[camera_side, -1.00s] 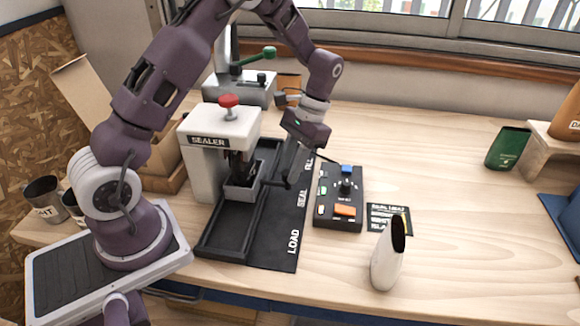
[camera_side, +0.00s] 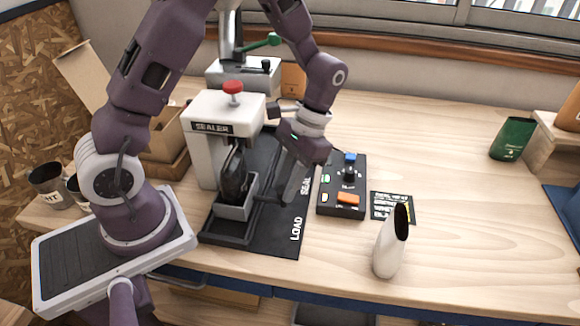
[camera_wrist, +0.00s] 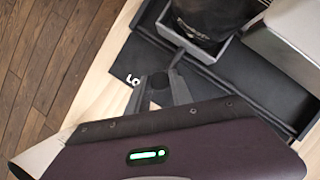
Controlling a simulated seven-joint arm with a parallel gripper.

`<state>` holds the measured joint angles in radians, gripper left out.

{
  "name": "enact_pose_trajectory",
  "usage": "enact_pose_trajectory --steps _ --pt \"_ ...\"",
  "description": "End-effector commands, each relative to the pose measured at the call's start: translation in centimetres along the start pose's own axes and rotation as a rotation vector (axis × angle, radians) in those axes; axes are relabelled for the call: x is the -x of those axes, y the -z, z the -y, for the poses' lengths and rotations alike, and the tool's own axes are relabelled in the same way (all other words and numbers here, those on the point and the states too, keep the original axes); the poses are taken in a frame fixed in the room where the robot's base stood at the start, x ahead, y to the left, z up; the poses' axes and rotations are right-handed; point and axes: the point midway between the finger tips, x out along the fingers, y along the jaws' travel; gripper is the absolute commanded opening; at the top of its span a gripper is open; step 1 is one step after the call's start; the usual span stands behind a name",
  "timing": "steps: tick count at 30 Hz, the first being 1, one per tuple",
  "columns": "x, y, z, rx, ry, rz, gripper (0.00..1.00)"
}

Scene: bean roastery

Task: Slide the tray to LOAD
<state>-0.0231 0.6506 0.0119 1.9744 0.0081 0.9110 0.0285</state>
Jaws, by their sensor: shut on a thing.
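The grey tray (camera_side: 232,212) sits in the black rail frame, in front of the white sealer (camera_side: 228,110), with a black pouch (camera_side: 235,172) standing in it. It lies between the SEAL label (camera_side: 305,187) and the LOAD label (camera_side: 296,229), nearer the front end. My gripper (camera_side: 278,198) is shut on the tray's handle on its right side; the exact contact is small in the side view. The wrist view shows the fingers (camera_wrist: 162,90) closed around the handle, with the tray (camera_wrist: 192,48) and pouch (camera_wrist: 208,16) beyond.
A control box (camera_side: 342,190) with buttons stands right of the rail mat, with a small card (camera_side: 392,207) beside it. A short stretch of rail frame (camera_side: 222,236) is clear ahead of the tray.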

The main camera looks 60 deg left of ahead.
Motion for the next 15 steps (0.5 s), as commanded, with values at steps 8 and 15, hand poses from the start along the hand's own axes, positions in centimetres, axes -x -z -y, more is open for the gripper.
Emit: enact_pose_trajectory --steps 8,15 --pt "-0.8 -2.2 -2.6 -0.001 -0.003 -0.006 0.00" --pt "-1.0 -2.7 -3.1 -0.001 -0.004 -0.003 0.00"
